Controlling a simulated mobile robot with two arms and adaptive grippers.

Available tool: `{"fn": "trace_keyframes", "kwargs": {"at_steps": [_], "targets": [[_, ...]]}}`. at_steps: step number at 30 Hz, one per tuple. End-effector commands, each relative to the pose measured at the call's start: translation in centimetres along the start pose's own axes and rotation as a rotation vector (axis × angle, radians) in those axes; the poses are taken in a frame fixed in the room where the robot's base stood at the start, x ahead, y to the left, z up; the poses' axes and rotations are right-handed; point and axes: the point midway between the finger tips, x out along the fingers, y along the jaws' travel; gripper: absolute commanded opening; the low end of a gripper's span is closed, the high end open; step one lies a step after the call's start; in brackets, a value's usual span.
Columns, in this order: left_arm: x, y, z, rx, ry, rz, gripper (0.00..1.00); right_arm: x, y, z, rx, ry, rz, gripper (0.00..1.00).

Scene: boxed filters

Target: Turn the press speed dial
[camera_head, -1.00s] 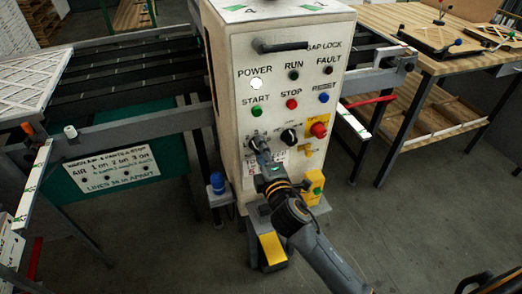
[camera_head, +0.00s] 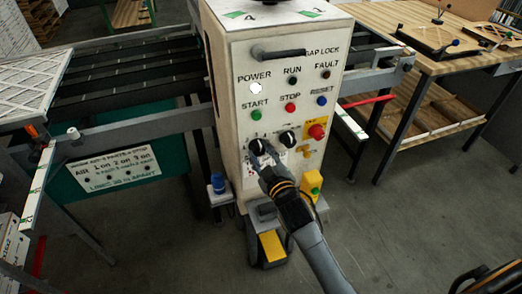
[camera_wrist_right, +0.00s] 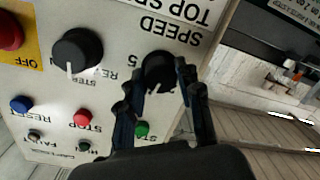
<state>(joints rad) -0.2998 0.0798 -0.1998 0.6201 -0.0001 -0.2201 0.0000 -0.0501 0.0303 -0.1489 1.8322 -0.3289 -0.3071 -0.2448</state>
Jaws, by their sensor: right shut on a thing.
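The press speed dial (camera_wrist_right: 158,70) is a black knob on the white control panel (camera_head: 240,135), under the word SPEED in the wrist view, which shows the panel upside down. My right gripper (camera_wrist_right: 152,98) has its fingers around this dial and is shut on it. In the head view my right gripper (camera_head: 262,160) reaches up to the dial (camera_head: 258,146) at the panel's lower left, and its fingertips are partly hidden. A second black knob (camera_head: 287,138) is to the right of the dial. My left gripper is not in view.
A red emergency button (camera_head: 317,131) on yellow is right of the knobs. Green START (camera_head: 256,114), red STOP (camera_head: 290,107) and blue RESET (camera_head: 321,100) buttons are above. Yellow foot parts (camera_head: 272,246) stand below. A wooden table (camera_head: 440,50) is at the right.

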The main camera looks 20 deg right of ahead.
Motion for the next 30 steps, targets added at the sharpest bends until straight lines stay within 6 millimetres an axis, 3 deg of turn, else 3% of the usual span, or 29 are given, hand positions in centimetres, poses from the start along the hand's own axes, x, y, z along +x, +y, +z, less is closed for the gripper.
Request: {"fn": "trace_keyframes", "kwargs": {"at_steps": [15,30], "targets": [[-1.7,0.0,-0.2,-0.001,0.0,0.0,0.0,0.0,0.0,0.1,0.429,0.023,-0.026,0.03],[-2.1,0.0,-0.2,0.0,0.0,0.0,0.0,0.0,-0.1,0.2,0.584,0.032,-0.035,0.03]]}}
